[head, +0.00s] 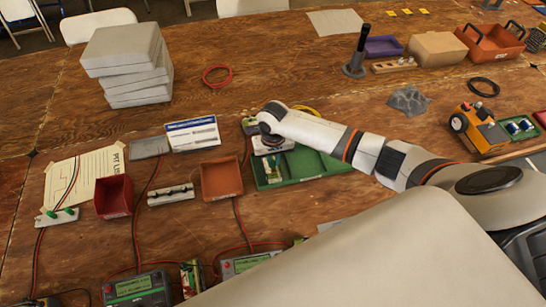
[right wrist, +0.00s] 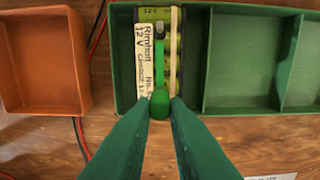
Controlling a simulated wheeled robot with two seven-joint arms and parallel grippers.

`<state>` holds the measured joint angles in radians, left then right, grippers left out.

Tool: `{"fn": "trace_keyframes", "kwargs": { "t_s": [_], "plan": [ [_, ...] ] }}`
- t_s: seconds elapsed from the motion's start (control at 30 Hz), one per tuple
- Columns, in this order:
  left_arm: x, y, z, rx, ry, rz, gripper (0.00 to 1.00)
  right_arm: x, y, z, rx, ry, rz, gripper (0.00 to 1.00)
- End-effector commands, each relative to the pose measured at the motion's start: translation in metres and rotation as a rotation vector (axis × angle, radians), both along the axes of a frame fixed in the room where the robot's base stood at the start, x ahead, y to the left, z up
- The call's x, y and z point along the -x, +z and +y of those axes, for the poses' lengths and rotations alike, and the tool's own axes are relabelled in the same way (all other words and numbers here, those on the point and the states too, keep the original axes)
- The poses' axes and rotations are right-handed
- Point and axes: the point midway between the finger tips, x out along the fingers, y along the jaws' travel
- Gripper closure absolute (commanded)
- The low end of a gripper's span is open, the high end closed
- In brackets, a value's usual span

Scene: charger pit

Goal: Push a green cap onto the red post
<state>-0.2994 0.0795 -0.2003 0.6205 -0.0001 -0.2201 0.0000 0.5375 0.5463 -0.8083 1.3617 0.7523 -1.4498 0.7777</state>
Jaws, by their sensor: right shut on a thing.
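My right gripper (right wrist: 160,103) is shut on a small green cap (right wrist: 159,106) in the right wrist view. Beyond the cap, a brighter green strip runs toward a grey stub. Both lie over a battery pack (right wrist: 143,60) marked "Rimholt 12 V", in the left compartment of a green tray (right wrist: 217,62). In the head view my right gripper (head: 268,147) hangs over this tray (head: 306,164), its fingertips hard to make out. Other green caps (head: 68,210) are on a white strip at the left. I cannot make out the red post. My left gripper is out of view.
An orange-brown bin (head: 221,179) stands left of the tray, with a red bin (head: 113,197) farther left. A white strip with dark clips (head: 171,195) lies between them. Meters (head: 137,290) and red leads are along the front. Bare wood lies behind, near a red ring (head: 217,76).

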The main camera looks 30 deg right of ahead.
Motion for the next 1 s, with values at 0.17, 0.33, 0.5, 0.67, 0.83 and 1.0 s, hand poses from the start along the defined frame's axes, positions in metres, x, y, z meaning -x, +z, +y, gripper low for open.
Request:
{"fn": "trace_keyframes", "kwargs": {
  "t_s": [0.17, 0.33, 0.5, 0.67, 0.83, 1.0],
  "plan": [
    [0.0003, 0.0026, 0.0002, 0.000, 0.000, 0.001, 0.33, 0.0008, 0.0002, 0.0002, -0.001, 0.000, 0.000, 0.99],
    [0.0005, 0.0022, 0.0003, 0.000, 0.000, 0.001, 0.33, 0.0007, 0.0000, 0.0003, -0.001, 0.000, 0.000, 0.99],
    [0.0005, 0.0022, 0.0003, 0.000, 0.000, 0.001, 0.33, 0.0006, 0.0001, 0.0002, -0.001, 0.000, 0.000, 0.99],
    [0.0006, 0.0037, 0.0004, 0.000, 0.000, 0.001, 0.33, 0.0006, 0.0003, 0.0004, -0.001, -0.001, 0.000, 0.99],
    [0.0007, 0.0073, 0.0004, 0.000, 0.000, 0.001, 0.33, 0.0009, -0.0002, 0.0006, -0.002, -0.001, -0.001, 0.99],
    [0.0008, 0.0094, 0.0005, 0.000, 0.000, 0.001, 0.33, 0.0010, -0.0017, 0.0006, -0.001, -0.001, 0.000, 0.99]
  ]
}}
